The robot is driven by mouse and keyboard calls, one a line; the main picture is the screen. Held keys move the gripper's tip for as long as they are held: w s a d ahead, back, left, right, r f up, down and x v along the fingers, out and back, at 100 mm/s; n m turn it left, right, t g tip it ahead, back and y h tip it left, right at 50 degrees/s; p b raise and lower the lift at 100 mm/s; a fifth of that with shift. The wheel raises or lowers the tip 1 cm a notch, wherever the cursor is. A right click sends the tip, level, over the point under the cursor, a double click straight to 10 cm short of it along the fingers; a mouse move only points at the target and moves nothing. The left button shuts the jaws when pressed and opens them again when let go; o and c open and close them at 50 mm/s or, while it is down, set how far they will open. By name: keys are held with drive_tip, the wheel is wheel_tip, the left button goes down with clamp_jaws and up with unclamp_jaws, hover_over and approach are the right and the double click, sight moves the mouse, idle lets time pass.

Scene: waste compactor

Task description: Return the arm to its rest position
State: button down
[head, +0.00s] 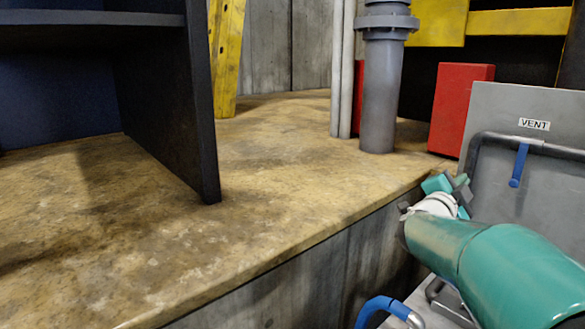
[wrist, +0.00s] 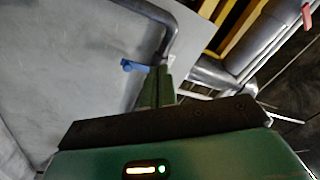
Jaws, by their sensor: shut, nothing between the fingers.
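My arm is green and reaches in from the lower right of the head view. My gripper (head: 462,186) is at its far end, beside the worn tan ledge and in front of the grey VENT panel (head: 545,160). In the wrist view my gripper (wrist: 158,72) has its two green fingers together with nothing between them. A bent grey pipe with a blue valve handle (head: 519,165) runs across the panel. In the wrist view the blue handle (wrist: 131,65) appears just left of the fingertips; I cannot tell whether they touch.
The tan ledge (head: 150,220) has a clear surface at the front. A dark shelf unit (head: 165,90) stands on it at the left. A thick grey vertical pipe (head: 381,90) and a red block (head: 458,105) stand at the back. A blue-ended pipe (head: 385,308) is below my arm.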

drive_tip(key=s+a+f+n+t+y, duration=0.1)
drive_tip(key=s+a+f+n+y, duration=0.25)
drive_tip(key=a+n+y, duration=0.5)
drive_tip(key=s+a+f+n+y, duration=0.2)
drive_tip(key=s+a+n+y, duration=0.25)
drive_tip(key=a, duration=0.65)
drive_tip(key=s+a+f+n+g, duration=0.1)
drive_tip(key=s+f+n+g, duration=0.1)
drive_tip(key=s, duration=0.5)
drive_tip(key=s+a+f+n+g+y, duration=0.1)
drive_tip(key=s+a+f+n+g, duration=0.1)
drive_tip(key=s+f, duration=0.4)
drive_tip(key=s+a+f+n+g+y, duration=0.1)
drive_tip(key=s+f+n+g, duration=0.2)
drive_tip(key=s, duration=0.5)
drive_tip(key=shift+a+f+g, duration=0.3)
drive_tip(key=shift+f+g, duration=0.5)
drive_tip(key=shift+f, duration=0.1)
drive_tip(key=shift+s, duration=0.15)
